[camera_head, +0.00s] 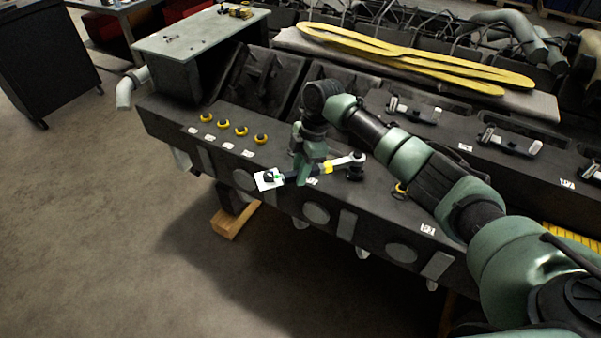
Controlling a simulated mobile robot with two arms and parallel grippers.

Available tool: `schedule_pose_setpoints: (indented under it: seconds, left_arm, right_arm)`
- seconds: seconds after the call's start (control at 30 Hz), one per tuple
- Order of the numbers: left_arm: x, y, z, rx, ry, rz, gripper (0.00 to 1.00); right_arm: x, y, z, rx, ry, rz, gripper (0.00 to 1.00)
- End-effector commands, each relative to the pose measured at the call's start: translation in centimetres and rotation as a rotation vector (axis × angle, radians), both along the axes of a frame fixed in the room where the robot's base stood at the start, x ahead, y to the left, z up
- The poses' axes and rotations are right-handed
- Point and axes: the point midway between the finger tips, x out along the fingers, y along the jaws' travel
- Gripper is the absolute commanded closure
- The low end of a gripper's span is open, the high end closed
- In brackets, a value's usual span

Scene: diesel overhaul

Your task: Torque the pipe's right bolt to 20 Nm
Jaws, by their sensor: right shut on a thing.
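My right gripper (304,172) is shut on a torque wrench (338,164) above the front edge of the dark engine block (290,220). The wrench has a yellow band and a silver ratchet head pointing right. A small dark fitting (355,174) shows just under the head; I cannot tell whether they touch. A white square (268,180) shows at the left end of the wrench. I cannot make out which part is the pipe's right bolt. My left gripper is not in view.
Several yellow rings (240,131) line the block's left part, and another (401,189) sits right of the wrench. Yellow straps (400,55) lie on a board behind.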

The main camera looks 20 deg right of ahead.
Motion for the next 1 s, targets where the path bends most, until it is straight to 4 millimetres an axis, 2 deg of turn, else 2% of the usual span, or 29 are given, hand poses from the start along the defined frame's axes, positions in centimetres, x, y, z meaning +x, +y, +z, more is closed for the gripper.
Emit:
schedule_pose_setpoints:
  seconds: [0.1,0.27,0.53,0.67,0.77,1.0]
  left_arm:
    - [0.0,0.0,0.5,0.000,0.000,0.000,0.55]
    - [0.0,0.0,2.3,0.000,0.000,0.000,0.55]
    - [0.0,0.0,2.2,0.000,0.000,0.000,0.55]
    - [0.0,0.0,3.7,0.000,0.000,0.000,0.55]
    - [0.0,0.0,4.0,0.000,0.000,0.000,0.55]
    - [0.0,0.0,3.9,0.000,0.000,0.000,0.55]
  right_arm:
    - [-0.1,0.1,0.5,0.004,-0.010,0.021,1.00]
    - [-2.4,-0.1,0.7,0.002,-0.009,0.153,1.00]
    - [-2.8,-0.1,0.3,0.002,-0.009,0.182,1.00]
    - [-4.7,-0.6,0.7,0.000,-0.006,0.282,1.00]
    - [-5.7,-0.9,0.4,0.000,-0.006,0.349,1.00]
    - [-5.9,-1.0,0.3,-0.001,-0.007,0.364,1.00]
